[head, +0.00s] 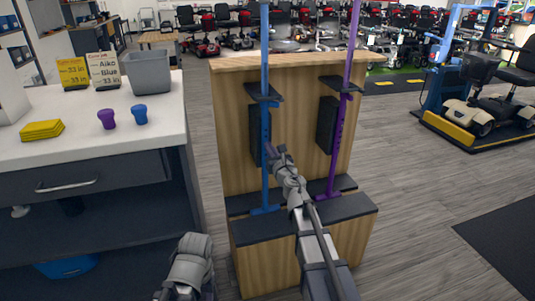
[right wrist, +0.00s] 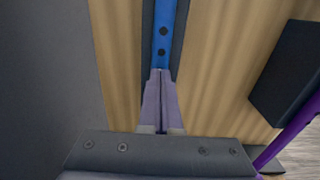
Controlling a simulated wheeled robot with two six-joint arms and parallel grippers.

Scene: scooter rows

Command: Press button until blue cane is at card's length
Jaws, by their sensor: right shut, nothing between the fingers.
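The blue cane (head: 265,75) stands upright on the left side of the wooden stand (head: 232,150), and its holed tube (right wrist: 165,25) fills the top middle of the right wrist view. A white card (head: 106,70) on the counter seems to read "Aiko Blue 33 in". A yellow card (head: 73,73) beside it seems to read "33 in". My right gripper (head: 271,152) is shut and empty, its tips at the cane's lower tube; in the right wrist view the closed fingers (right wrist: 161,75) overlap the tube below two dark holes. Contact is unclear. My left gripper (head: 190,265) is low, its fingers hidden.
A purple cane (head: 345,80) stands upright to the right on the same stand. The counter (head: 160,115) at left holds a grey bin (head: 148,71), yellow pads (head: 42,129), a purple cup (head: 107,119) and a blue cup (head: 140,114). A scooter (head: 480,100) stands at right; floor between is open.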

